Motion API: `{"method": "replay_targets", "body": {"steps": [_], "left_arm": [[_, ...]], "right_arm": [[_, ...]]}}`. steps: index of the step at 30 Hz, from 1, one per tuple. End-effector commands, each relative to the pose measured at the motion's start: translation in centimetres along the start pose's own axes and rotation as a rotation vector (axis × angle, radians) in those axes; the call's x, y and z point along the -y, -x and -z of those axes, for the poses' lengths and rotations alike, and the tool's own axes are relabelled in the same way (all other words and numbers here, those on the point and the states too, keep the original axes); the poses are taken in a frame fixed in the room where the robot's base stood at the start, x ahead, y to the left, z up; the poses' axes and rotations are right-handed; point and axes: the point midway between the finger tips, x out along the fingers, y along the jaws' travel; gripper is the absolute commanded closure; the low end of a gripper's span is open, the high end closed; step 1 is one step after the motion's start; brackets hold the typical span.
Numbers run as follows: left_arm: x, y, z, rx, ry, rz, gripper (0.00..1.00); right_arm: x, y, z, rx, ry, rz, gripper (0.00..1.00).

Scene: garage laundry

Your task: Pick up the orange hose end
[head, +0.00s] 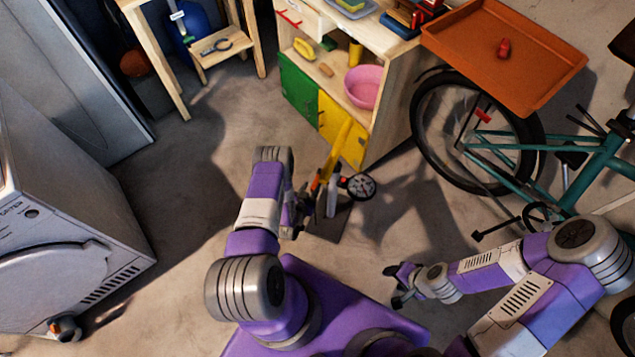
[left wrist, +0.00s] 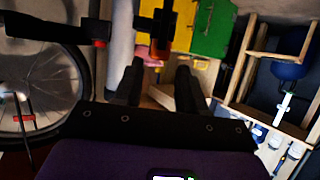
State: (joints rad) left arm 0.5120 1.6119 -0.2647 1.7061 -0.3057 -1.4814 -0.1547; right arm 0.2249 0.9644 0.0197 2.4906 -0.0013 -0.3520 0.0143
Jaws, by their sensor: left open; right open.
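A floor pump with a yellow handle (head: 341,142) and a round gauge (head: 361,187) stands on the floor in front of the low cabinet. An orange piece (head: 316,186), which looks like the hose end, shows on the pump's left side next to my left gripper. In the left wrist view a dark orange piece (left wrist: 163,40) lies just beyond the fingertips, close to a grey tube. My left gripper (left wrist: 157,78) is open, with nothing seen between its fingers; in the head view it is partly hidden behind its own wrist. My right gripper (head: 400,288) is open and empty above the floor.
The wooden cabinet (head: 395,95) with green and yellow doors stands behind the pump. A teal bicycle (head: 500,160) stands at the right, under an orange tray (head: 480,55). A washer (head: 60,230) is at the left. The floor between washer and pump is clear.

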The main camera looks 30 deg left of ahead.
Motion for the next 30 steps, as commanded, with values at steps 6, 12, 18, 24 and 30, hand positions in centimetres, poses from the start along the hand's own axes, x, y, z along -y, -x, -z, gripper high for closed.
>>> {"method": "replay_targets", "body": {"steps": [6, 12, 18, 24, 30], "left_arm": [[0.0, -2.4, -0.1, -0.013, -0.004, 0.000, 0.60], [-0.3, -5.3, -0.2, -0.013, -0.004, -0.001, 0.60], [-0.3, -7.3, 0.0, -0.010, -0.003, 0.001, 0.60], [-0.3, -7.4, 0.1, -0.010, -0.002, 0.001, 0.60], [-0.3, -7.4, 0.1, -0.009, -0.002, 0.001, 0.83]], "right_arm": [[-0.4, -1.1, 0.1, 0.000, 0.000, 0.000, 0.46], [-1.0, -2.7, 0.1, 0.000, 0.000, 0.000, 0.46], [-1.3, -3.5, 0.1, 0.000, 0.000, 0.000, 0.46], [-1.3, -3.4, 0.1, 0.000, 0.000, 0.000, 0.46], [-1.3, -3.4, 0.1, 0.000, 0.000, 0.000, 0.46]]}}
